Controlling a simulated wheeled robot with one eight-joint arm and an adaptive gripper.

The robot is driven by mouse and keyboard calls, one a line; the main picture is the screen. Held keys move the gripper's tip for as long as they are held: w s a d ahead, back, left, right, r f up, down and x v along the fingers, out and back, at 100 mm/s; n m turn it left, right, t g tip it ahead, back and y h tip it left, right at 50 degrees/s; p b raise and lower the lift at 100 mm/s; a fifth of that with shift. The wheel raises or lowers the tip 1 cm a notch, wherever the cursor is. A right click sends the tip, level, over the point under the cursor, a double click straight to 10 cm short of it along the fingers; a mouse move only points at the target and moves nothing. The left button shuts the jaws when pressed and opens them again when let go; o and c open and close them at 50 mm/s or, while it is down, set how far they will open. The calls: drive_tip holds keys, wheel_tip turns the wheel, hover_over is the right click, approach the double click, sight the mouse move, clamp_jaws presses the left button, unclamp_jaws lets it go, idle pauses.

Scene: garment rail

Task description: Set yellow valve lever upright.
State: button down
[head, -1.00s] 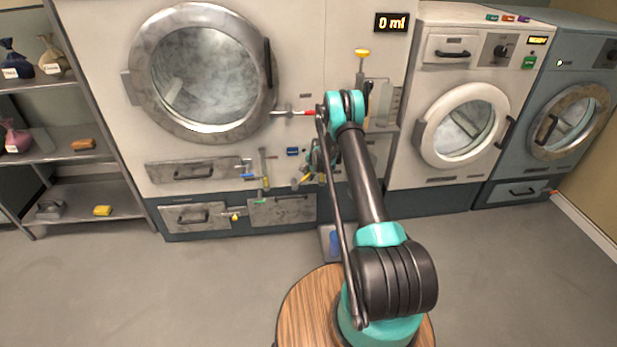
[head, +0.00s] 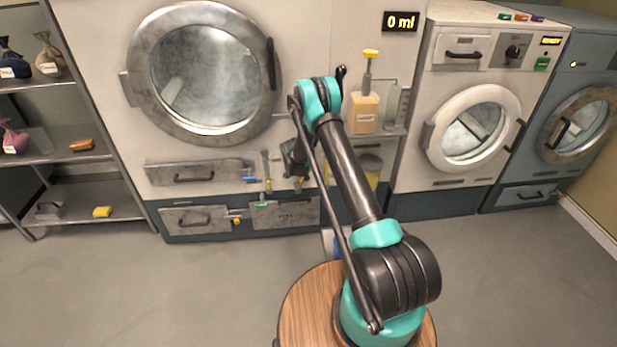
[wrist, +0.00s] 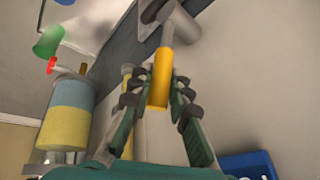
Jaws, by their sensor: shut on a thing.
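The yellow valve lever (wrist: 160,80) shows in the wrist view as a yellow sleeve on a grey stem running up the picture to a grey fitting (wrist: 168,12). My gripper (wrist: 160,84) is shut on the yellow sleeve, with a finger on each side. In the head view my gripper (head: 294,160) is low in front of the large machine, mostly behind my arm. A small yellow patch (head: 299,184) beside it appears to be the lever. Its exact tilt cannot be told.
Blue (head: 248,179) and green (head: 262,205) handles sit left of my gripper. The wrist view shows a green handle (wrist: 48,41), a yellow-and-blue cylinder (wrist: 68,115) and a blue object (wrist: 248,165) nearby. A pump bottle (head: 365,110) stands on a shelf at right.

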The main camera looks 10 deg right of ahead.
drive_tip(key=shift+a+r+n+h, duration=0.15)
drive_tip(key=shift+a+n+h, duration=0.05)
drive_tip(key=shift+a+h, duration=0.65)
drive_tip(key=shift+a+r+n+h, duration=0.15)
drive_tip(key=shift+a+n+h, duration=0.05)
drive_tip(key=shift+a+h, duration=0.65)
drive_tip(key=c, duration=1.4)
unclamp_jaws()
drive_tip(key=v, duration=1.2)
drive_tip(key=shift+s+f, duration=0.1)
